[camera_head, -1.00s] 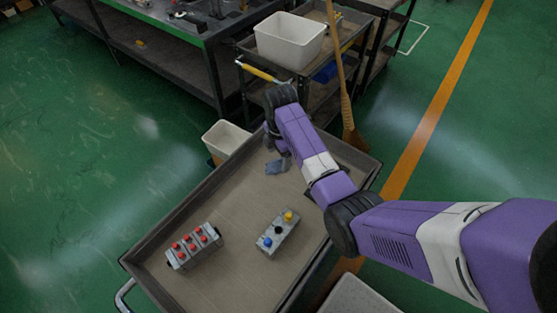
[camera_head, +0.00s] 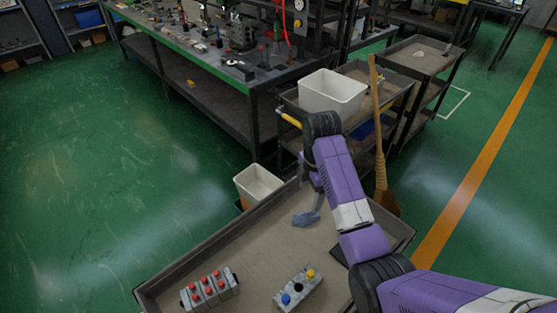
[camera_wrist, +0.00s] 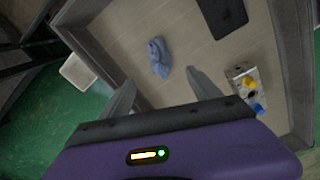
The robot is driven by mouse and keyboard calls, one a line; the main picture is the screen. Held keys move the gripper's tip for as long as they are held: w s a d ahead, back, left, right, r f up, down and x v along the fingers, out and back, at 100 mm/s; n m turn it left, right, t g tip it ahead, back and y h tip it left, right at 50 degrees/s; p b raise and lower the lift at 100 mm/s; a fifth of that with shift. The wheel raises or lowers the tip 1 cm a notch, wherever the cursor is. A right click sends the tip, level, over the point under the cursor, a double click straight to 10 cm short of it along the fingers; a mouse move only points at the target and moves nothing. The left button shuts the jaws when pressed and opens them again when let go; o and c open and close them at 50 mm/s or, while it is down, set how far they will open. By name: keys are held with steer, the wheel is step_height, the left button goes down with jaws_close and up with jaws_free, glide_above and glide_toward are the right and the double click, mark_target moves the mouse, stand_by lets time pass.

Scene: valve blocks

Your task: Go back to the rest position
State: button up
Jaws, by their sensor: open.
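My gripper (camera_wrist: 160,93) is open and empty, with its two grey fingers apart above the tray cart (camera_head: 190,262). In the head view my purple arm reaches over the cart's right side, and the fingers are hard to make out. A grey block with red buttons (camera_head: 210,288) lies at the tray's front left. A second grey block with yellow, black and blue buttons (camera_head: 298,287) lies to its right; it also shows in the wrist view (camera_wrist: 246,85), right of the fingers.
A crumpled blue-grey cloth (camera_head: 307,218) lies in the tray, ahead of the fingers. A dark flat thing (camera_wrist: 222,15) lies nearby. A white bin (camera_head: 258,184) stands behind the tray. A shelf cart with a white box (camera_head: 332,92) and a broom (camera_head: 381,150) stand beyond. Green floor is free at left.

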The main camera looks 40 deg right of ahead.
steer(key=w+d+r+m+t+h, duration=0.35)
steer(key=w+m+t, duration=0.25)
steer(key=w, duration=0.3)
steer(key=s+a+r+m+t, duration=0.4)
steer(key=s+a+m+t, duration=0.45)
steer(key=s+a, duration=0.55)
steer(key=s+a+r+y, duration=0.1)
steer(key=s+a, duration=0.3)
steer(key=s, duration=0.4)
steer(key=s+a+r+y, duration=0.1)
steer(key=s+a, duration=0.3)
steer(key=s, duration=0.5)
steer(key=s+a+r+y+b, duration=0.1)
steer(key=s+a, duration=0.3)
steer(key=s, duration=0.5)
steer(key=shift+r+y, duration=0.35)
steer(key=shift+r, duration=0.55)
